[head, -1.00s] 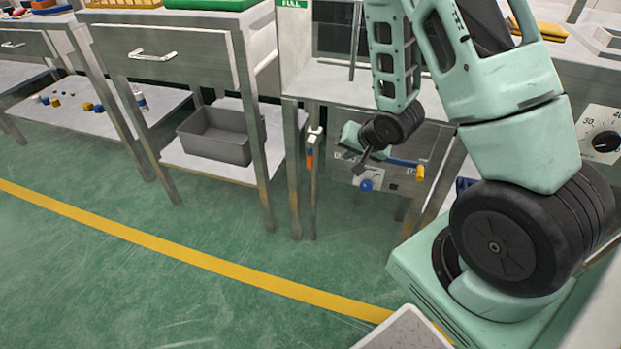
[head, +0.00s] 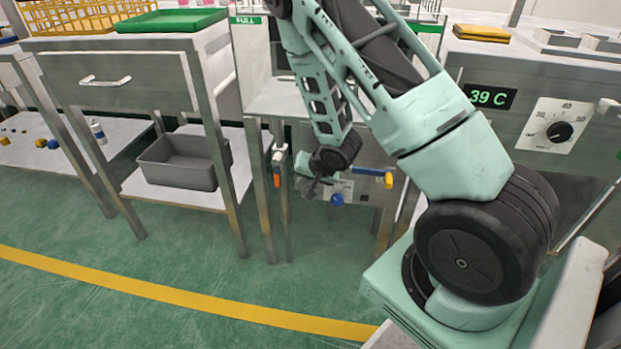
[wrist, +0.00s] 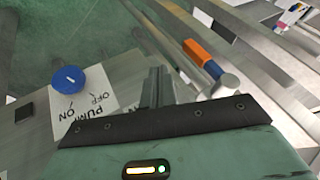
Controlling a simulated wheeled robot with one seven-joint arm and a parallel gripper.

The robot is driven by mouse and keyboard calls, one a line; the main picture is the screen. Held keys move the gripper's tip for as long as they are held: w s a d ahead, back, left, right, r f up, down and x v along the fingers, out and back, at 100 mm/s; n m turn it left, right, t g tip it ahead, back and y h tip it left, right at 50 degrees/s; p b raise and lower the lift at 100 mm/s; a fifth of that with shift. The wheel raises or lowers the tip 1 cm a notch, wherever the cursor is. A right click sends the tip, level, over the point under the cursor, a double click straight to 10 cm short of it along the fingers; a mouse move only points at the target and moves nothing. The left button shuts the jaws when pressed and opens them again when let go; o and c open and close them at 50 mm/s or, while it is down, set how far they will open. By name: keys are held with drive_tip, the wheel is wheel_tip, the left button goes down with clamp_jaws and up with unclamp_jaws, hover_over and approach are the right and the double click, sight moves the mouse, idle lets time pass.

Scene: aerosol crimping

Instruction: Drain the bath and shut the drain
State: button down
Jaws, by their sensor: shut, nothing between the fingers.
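The valve with an orange end (head: 277,180) and a pale body stands left of my gripper. It also shows right of my fingers in the wrist view (wrist: 202,52), with a blue band and grey fitting. The blue pump knob (head: 337,200) is on the cabinet front; in the wrist view the knob (wrist: 68,79) sits on a plate marked PUMP, ON, OFF. My gripper (head: 310,190) is shut and empty between valve and knob, apart from both; its fingers show in the wrist view (wrist: 157,85). A green FULL label (head: 246,20) is above; bath contents are hidden.
A blue and yellow handle (head: 375,175) sticks out right of the knob. A grey bin (head: 182,162) stands on the left bench's lower shelf. A 39 C display (head: 490,96) and a dial (head: 560,131) are at right. The green floor in front is clear.

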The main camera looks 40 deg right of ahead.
sight(278, 170)
drive_tip(key=shift+w+a+f+b, duration=0.2)
drive_tip(key=shift+w+a, duration=0.2)
drive_tip(key=shift+w, duration=0.3)
drive_tip(key=shift+w+a+f+b, duration=0.2)
drive_tip(key=shift+w+a, duration=0.2)
drive_tip(key=shift+w, duration=0.25)
drive_tip(key=shift+w+a+f+b, duration=0.1)
drive_tip(key=shift+w+a+f, duration=0.1)
drive_tip(key=shift+w+a, duration=0.35)
